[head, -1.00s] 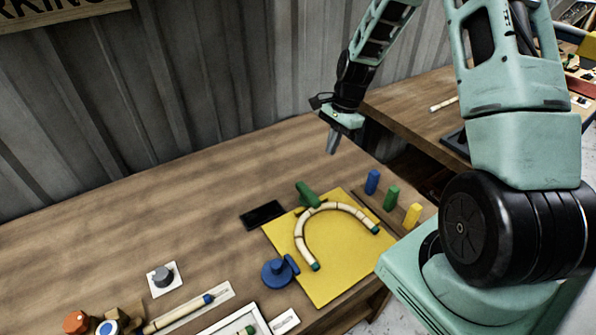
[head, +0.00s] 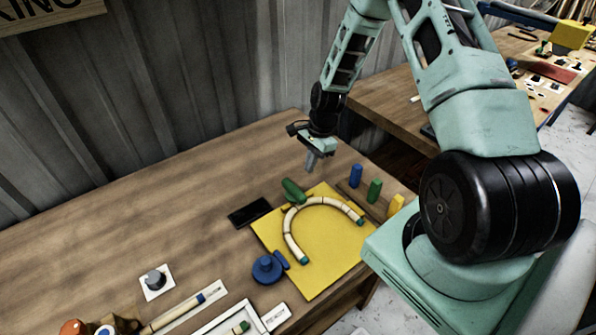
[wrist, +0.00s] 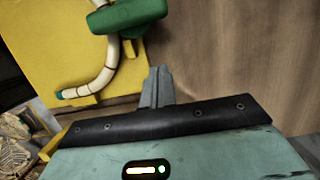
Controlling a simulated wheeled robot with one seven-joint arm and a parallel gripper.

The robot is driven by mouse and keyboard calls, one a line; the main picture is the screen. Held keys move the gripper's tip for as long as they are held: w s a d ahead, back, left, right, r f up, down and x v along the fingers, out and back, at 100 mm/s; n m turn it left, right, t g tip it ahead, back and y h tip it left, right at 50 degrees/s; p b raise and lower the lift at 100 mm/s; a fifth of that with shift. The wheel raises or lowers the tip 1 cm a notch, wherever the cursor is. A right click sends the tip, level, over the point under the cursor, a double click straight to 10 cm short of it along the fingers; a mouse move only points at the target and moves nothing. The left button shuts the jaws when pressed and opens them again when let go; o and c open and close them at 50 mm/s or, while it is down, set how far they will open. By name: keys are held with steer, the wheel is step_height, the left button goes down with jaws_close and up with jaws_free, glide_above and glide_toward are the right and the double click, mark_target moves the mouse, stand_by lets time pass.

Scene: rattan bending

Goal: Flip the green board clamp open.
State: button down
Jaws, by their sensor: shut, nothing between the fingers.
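The green clamp (head: 293,190) sits at the back left edge of the yellow board (head: 318,262), over the top of the bent rattan piece (head: 289,226). In the wrist view the clamp (wrist: 128,15) is a green block at the top, with its bar lying across the rattan (wrist: 104,76) on the yellow board (wrist: 45,45). My gripper (head: 311,162) hangs above the table behind the clamp, apart from it and a little to its right. In the wrist view its grey fingers (wrist: 157,84) are together and empty, with bare wood to their right.
A black flat pad (head: 250,212) lies left of the green clamp. The back left of the table is clear.

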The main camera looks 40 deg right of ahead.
mark_target(282, 182)
steer(key=shift+a+f, duration=0.25)
steer(key=shift+f, duration=0.45)
steer(key=a+p, duration=0.2)
steer(key=a, duration=0.1)
steer(key=shift+f, duration=0.2)
steer(key=shift+a+f+p, duration=0.15)
steer(key=shift+a+p, duration=0.25)
steer(key=shift+a, duration=0.1)
